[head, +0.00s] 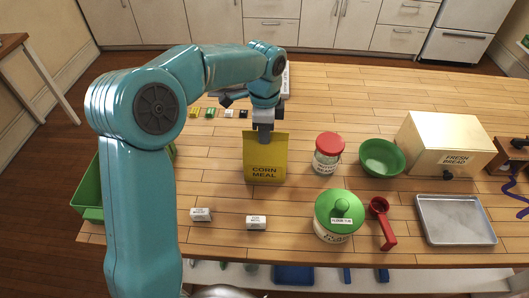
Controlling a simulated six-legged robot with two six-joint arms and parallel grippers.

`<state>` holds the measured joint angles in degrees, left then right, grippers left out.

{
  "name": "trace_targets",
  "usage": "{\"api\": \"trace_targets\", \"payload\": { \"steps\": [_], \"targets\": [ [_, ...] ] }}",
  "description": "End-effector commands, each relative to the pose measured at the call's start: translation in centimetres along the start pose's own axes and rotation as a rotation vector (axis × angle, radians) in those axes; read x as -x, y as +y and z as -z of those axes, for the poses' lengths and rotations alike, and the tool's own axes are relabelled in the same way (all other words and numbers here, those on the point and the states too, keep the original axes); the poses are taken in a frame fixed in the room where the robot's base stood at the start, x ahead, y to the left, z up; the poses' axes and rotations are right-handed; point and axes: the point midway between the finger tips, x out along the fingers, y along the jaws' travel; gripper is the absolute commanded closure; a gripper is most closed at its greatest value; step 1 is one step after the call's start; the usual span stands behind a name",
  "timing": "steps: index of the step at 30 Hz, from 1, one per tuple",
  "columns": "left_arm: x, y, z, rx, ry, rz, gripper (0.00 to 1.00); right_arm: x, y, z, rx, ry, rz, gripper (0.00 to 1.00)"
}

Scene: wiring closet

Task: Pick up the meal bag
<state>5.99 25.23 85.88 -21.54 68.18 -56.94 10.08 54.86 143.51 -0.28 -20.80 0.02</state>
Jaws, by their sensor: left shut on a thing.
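The meal bag (264,165) is a yellow bag lettered "CORN MEAL", upright near the middle of the wooden table in the head view. My left gripper (264,134) comes down from above and is shut on the bag's top edge. The gripper hides a small part of that edge. I cannot tell whether the bag's bottom touches the table. My right gripper is not in view.
A red-lidded jar (328,153) and a green bowl (382,158) stand right of the bag. Nearer are a green-lidded canister (338,215), a red scoop (382,223) and a metal tray (455,219). A bread box (449,145) stands at right.

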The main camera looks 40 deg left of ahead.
Motion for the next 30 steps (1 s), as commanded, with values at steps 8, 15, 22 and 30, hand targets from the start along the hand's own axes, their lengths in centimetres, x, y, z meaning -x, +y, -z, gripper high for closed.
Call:
{"api": "trace_targets", "payload": {
  "steps": [8,15,22,30],
  "targets": [
    [1.4,-0.1,0.1,0.0,0.002,0.005,1.0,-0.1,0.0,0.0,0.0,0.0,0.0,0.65],
    [6.7,-0.1,0.1,0.0,0.005,0.008,1.0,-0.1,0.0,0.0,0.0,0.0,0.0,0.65],
    [13.8,-0.1,0.1,0.0,0.003,0.006,1.0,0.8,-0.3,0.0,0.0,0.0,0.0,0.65],
    [18.9,-0.1,0.1,0.0,0.002,0.003,1.0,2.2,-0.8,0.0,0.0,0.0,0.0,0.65]
  ]
}}
